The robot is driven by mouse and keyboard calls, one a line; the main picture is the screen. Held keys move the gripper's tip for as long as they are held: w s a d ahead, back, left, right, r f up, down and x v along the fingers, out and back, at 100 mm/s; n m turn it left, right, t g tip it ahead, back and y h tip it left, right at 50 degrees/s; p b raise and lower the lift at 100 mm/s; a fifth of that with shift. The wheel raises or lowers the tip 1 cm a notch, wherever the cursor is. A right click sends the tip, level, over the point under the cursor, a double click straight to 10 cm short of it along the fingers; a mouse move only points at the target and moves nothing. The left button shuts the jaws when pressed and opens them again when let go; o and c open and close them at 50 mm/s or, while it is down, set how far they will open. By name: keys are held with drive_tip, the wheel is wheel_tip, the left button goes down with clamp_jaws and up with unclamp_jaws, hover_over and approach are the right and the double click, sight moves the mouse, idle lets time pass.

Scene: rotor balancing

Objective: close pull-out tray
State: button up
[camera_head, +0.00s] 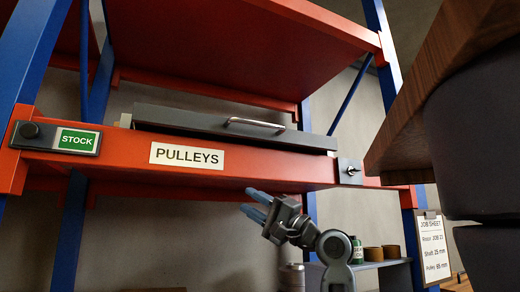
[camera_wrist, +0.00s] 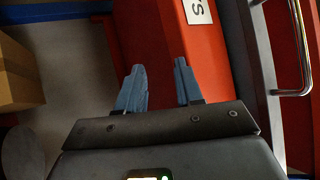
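The pull-out tray (camera_head: 200,122) is a dark grey tray with a silver bar handle (camera_head: 256,125), on the orange shelf beam (camera_head: 120,160) labelled PULLEYS. I cannot tell how far out it stands. In the wrist view the handle (camera_wrist: 303,60) shows at the upper right edge. My gripper (camera_head: 257,203) is below the beam and below the handle, apart from the tray, pointing up and left. In the wrist view its two blue fingers (camera_wrist: 160,85) are spread with a clear gap, with nothing between them.
A green STOCK sign (camera_head: 77,140) with a black knob is at the beam's left end, a small switch plate (camera_head: 349,171) at its right end. A wooden top (camera_head: 430,90) overhangs at right. A job sheet (camera_head: 433,245) hangs lower right. A cardboard box (camera_wrist: 15,75) shows in the wrist view.

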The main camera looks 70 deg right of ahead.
drive_tip(key=s+a+r+n+y, duration=0.1)
drive_tip(key=s+r+n+y, duration=0.15)
drive_tip(key=s+r, duration=0.4)
drive_tip(key=n+y, duration=0.2)
drive_tip(key=y, duration=0.1)
approach(263, 125)
drive_tip(key=x, duration=0.3)
drive_tip(key=shift+g+h, duration=0.25)
drive_tip(key=shift+g, duration=0.05)
drive_tip(key=shift+p+x, duration=0.45)
drive_tip(key=shift+x, duration=3.4)
drive_tip(key=shift+r, duration=0.15)
drive_tip(key=shift+c, duration=0.4)
clamp_jaws()
